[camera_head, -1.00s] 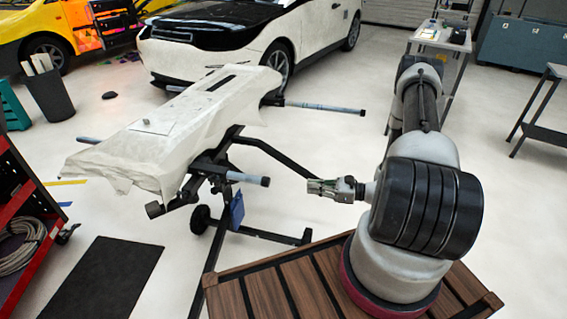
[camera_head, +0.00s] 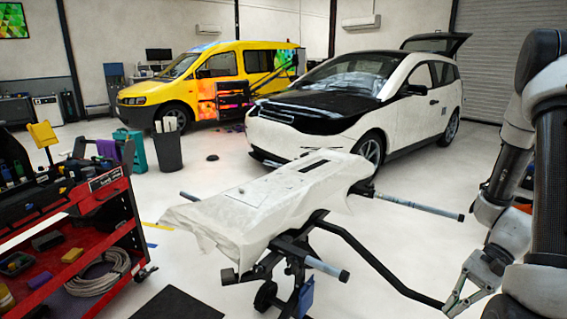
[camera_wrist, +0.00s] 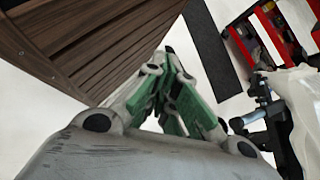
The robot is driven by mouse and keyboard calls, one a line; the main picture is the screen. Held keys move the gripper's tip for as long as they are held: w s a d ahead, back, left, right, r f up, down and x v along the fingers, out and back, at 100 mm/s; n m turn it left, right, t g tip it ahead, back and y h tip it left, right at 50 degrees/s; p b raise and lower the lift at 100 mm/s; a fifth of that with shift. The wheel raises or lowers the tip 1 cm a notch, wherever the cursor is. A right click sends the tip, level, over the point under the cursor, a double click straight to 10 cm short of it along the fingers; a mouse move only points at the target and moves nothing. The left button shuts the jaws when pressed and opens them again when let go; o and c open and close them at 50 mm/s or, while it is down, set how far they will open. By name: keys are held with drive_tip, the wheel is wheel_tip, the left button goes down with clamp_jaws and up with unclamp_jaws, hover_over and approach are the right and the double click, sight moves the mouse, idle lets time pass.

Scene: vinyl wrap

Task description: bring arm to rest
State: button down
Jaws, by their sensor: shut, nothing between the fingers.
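My arm (camera_head: 548,190) is folded up along the right edge of the head view. My gripper (camera_head: 452,306) hangs low at the right in that view, and its fingers point down and left. In the wrist view my gripper (camera_wrist: 172,58) shows its green-padded fingers close together at the tips, shut and empty. My gripper is apart from the white-wrapped panel (camera_head: 262,212), which lies on a black stand (camera_head: 345,238) left of it. Part of my arm is cut off by the frame edge.
A red tool cart (camera_head: 75,250) stands at the left. A white car (camera_head: 400,105) with a black hood and a yellow van (camera_head: 215,75) stand behind the panel. Brown slatted boards (camera_wrist: 75,45) show beside my gripper in the wrist view. Pale floor lies between.

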drive_tip(key=s+a+r+n+t+h, duration=0.1)
drive_tip(key=r+n+t+h, duration=0.3)
drive_tip(key=r, duration=0.9)
drive_tip(key=s+r+n+t+h, duration=0.2)
drive_tip(key=r+n+t+h, duration=0.2)
drive_tip(key=r, duration=1)
drive_tip(key=n+h, duration=0.1)
drive_tip(key=n, duration=0.2)
drive_tip(key=shift+s+a, duration=0.35)
drive_tip(key=shift+a, duration=0.05)
drive_tip(key=c, duration=2.2)
unclamp_jaws()
